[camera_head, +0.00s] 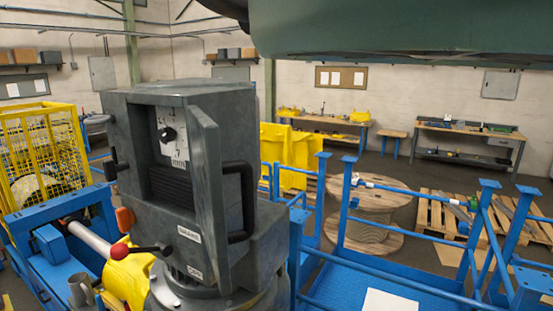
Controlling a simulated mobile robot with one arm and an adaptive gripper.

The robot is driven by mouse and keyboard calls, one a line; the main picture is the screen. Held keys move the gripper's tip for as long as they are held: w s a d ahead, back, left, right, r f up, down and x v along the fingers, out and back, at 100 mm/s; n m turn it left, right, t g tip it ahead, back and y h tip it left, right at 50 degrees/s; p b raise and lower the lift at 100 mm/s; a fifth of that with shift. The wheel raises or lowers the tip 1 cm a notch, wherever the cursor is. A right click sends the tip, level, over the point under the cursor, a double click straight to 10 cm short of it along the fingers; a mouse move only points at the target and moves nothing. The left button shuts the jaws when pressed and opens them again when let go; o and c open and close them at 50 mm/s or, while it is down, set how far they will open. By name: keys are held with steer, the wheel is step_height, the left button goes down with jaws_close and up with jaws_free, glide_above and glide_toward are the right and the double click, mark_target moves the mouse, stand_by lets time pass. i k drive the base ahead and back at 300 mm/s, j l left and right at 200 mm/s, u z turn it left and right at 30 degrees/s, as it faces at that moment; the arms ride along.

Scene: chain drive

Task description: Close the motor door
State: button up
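The grey motor housing (137,100) stands in the left middle of the head camera view. Its motor door (205,170) is open and sticks out towards me, seen nearly edge-on. A black bar handle (244,200) shows at the right of the door. The open front shows a white dial plate (178,145) with a black knob and a dark ribbed panel below it. My gripper is not in view, so its distance from the door cannot be told.
A lever with a red knob (119,251) sticks out below the housing. Blue railings (340,205) stand to the right, with a wooden cable spool (367,205) behind them. A yellow mesh cage (40,150) stands at left. A large dark green shape covers the top right.

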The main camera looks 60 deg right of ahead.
mark_target(209, 169)
steer(key=u, duration=0.5)
steer(key=k+u, duration=0.1)
steer(key=u, duration=0.4)
steer(key=k+u, duration=0.1)
steer(key=u, duration=0.85)
steer(key=k+u, duration=0.1)
steer(key=u, duration=0.4)
steer(key=j+u, duration=0.1)
steer(key=u, duration=0.4)
steer(key=k+j+z, duration=0.1)
steer(key=z, duration=0.6)
steer(key=k+j+z, duration=0.1)
steer(key=z, duration=1.15)
steer(key=k+z, duration=0.1)
steer(key=z, duration=1.75)
steer(key=k+l+z, duration=0.1)
steer(key=z, duration=0.55)
steer(key=l+z, duration=0.1)
steer(key=z, duration=0.5)
